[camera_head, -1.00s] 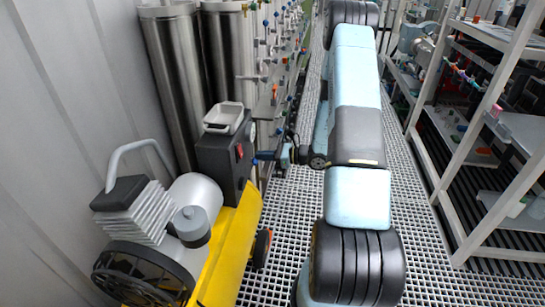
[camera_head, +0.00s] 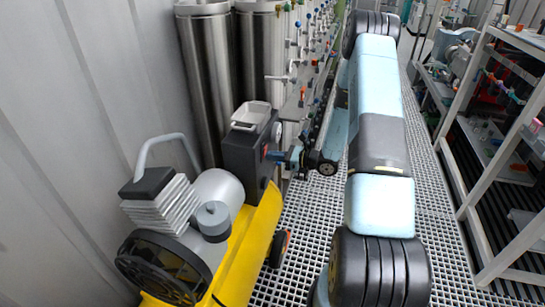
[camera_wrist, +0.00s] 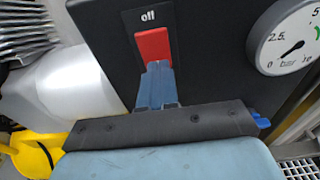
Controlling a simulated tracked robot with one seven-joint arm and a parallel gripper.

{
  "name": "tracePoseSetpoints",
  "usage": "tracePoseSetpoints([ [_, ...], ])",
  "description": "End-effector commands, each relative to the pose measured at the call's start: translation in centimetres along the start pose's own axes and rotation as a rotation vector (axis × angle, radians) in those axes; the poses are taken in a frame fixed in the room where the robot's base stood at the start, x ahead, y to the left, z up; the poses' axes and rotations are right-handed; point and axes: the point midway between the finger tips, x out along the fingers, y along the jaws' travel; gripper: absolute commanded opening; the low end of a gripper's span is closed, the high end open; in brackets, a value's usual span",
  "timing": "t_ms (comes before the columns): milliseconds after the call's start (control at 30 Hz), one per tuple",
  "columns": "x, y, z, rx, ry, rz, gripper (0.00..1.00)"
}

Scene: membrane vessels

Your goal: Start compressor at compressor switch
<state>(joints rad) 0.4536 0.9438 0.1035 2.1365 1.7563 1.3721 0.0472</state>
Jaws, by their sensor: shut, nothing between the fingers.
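The compressor (camera_head: 232,240) stands at the lower left in the head view, with a yellow tank, a black motor part and a dark control box (camera_head: 240,160). In the wrist view, the red compressor switch (camera_wrist: 153,45) sits on the dark panel under the label "off". My gripper (camera_wrist: 157,68) is shut and empty, its blue fingertips at the lower edge of the red switch. I cannot tell whether they touch it. In the head view, my gripper (camera_head: 276,156) is beside the right face of the control box, and the switch is mostly hidden.
A round pressure gauge (camera_wrist: 292,38) is right of the switch. Steel vessels (camera_head: 208,80) stand behind the compressor along the wall. White shelving (camera_head: 470,150) lines the right side. Grated floor (camera_head: 310,215) lies between them.

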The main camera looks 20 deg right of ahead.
Motion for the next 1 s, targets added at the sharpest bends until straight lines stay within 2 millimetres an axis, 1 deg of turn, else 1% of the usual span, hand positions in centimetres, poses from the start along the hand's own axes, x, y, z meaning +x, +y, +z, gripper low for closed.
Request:
tracePoseSetpoints([
  [233,0.1,0.0,0.1,0.0,-0.001,0.002,0.0],
  [367,-0.5,-0.1,-0.1,0.0,0.0,0.002,0.0],
  [567,-3.2,-0.6,-1.1,0.001,0.002,0.001,0.0],
  [700,-6.1,-0.7,-1.8,0.003,0.003,-0.001,0.0],
  [800,-7.9,-0.6,-2.3,0.002,0.004,0.002,0.0],
  [1000,-10.8,-0.5,-3.0,0.001,0.002,0.006,0.0],
])
